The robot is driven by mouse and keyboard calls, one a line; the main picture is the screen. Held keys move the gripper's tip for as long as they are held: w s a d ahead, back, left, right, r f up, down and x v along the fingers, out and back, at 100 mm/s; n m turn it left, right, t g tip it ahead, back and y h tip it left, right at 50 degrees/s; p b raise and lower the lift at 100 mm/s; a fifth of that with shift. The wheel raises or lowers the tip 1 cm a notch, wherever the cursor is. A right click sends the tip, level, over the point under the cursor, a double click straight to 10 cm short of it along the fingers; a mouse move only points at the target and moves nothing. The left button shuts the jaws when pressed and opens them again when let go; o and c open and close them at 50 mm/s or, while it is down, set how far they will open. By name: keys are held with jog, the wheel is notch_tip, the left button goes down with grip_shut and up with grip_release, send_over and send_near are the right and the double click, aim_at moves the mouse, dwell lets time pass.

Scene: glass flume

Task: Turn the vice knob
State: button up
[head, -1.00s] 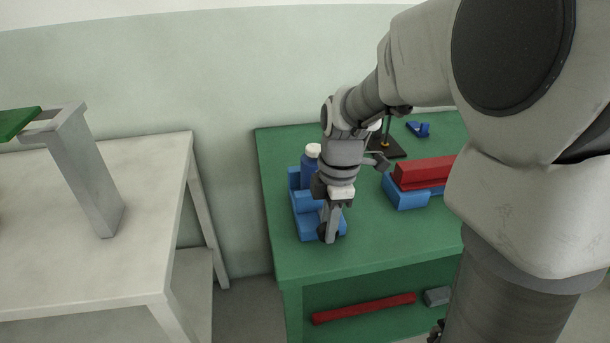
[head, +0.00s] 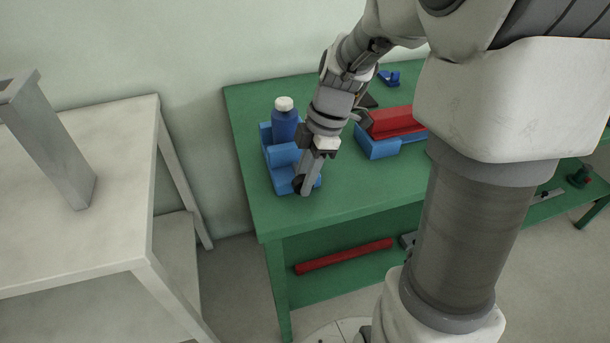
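A blue vice (head: 284,154) stands at the left end of the green table (head: 345,200). A blue bottle (head: 285,127) with a white cap stands upright at the vice's back part; I cannot tell whether the jaws clamp it. A dark round part, seemingly the vice knob (head: 297,183), shows at the vice's front end, mostly hidden by my fingers. My gripper (head: 306,186) points down and slightly left at this front end, its fingertips at the knob. I see the fingers from the side, so their gap and any grip on the knob are hidden.
A red bar (head: 393,121) lies on a blue block (head: 379,147) to the right. A small blue piece (head: 389,78) lies behind. A long red bar (head: 345,256) lies on the lower shelf. A white table (head: 100,237) with a grey post (head: 58,150) stands left, across a gap.

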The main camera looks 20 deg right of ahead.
jog(key=shift+o, duration=1.3)
jog(key=p+v, duration=0.4)
jog(key=v, duration=1.3)
jog(key=shift+r, duration=0.2)
